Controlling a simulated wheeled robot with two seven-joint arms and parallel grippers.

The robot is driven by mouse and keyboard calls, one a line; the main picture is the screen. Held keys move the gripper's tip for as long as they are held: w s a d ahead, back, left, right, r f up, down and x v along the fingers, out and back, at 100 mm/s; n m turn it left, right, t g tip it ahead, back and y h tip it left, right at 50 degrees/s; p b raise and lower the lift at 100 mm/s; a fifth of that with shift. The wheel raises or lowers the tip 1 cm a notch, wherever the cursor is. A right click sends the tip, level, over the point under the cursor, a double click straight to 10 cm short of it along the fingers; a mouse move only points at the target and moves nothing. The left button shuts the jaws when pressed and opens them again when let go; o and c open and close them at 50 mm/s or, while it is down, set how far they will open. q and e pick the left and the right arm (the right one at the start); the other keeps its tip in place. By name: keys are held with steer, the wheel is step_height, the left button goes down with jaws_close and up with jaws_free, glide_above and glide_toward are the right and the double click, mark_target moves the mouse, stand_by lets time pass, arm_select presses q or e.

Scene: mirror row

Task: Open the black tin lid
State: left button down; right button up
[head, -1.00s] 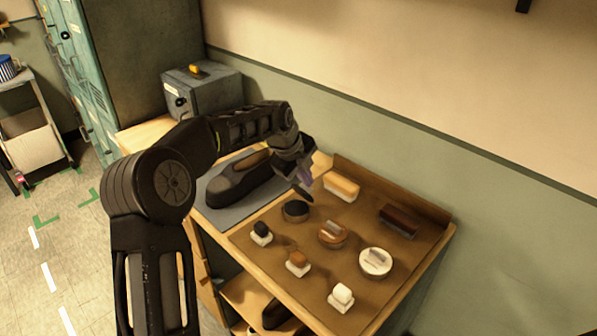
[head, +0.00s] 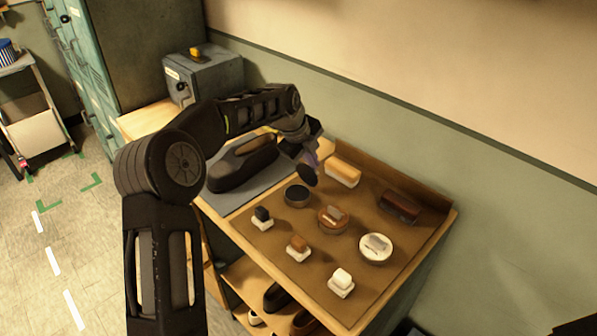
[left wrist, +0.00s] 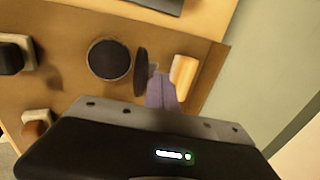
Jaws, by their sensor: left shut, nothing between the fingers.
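The black tin (head: 297,196) stands open on the brown mat, and its dark round inside shows in the left wrist view (left wrist: 109,59). Its black lid (head: 307,175) is off the tin, on edge just above and to the right of it. The lid shows as a thin upright disc in the left wrist view (left wrist: 141,72), beside my fingertips. My left gripper (head: 311,157) is shut, with its purple fingers (left wrist: 160,92) right at the lid. I cannot tell what keeps the lid up. My right gripper is not in view.
A brown tin (head: 332,219) and a white tin (head: 376,248) stand on the mat, with several small daubers in front. A pale brush (head: 342,171) and a dark brush (head: 399,208) lie behind. A black shoe (head: 243,165) sits on a grey mat to the left.

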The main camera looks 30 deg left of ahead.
arm_select(q)
steer(key=shift+r, duration=0.15)
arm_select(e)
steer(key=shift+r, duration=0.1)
arm_select(q)
steer(key=shift+r+p, duration=0.5)
steer(key=shift+r, duration=0.15)
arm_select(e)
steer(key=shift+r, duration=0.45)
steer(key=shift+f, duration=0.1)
